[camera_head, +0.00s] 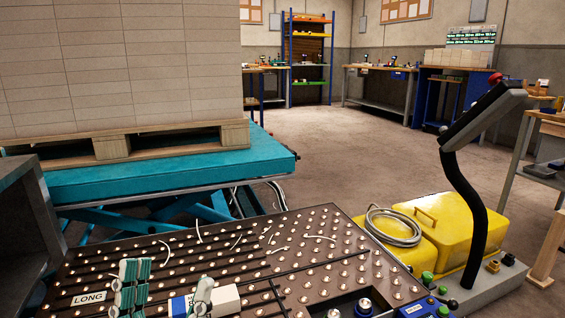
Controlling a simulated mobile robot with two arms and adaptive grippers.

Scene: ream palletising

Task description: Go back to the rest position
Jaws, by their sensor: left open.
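My left gripper (167,278) is at the bottom left of the head view, over the dark ball-studded table (330,245). Its two teal-and-white fingers stand apart, so it is open, with nothing visibly held between them. A small white block with a blue part (225,298) shows beside the right finger; I cannot tell what it is. My right gripper is not in view. A tall stack of pale reams (120,65) stands on a wooden pallet (112,147) at the upper left, apart from the gripper.
The pallet rests on a teal lift table (170,175). A grey panel (25,225) borders the left. A control console on a black post (470,200) and yellow housings (440,225) stand right. Open floor (345,150) lies behind, with workbenches (385,75) along the walls.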

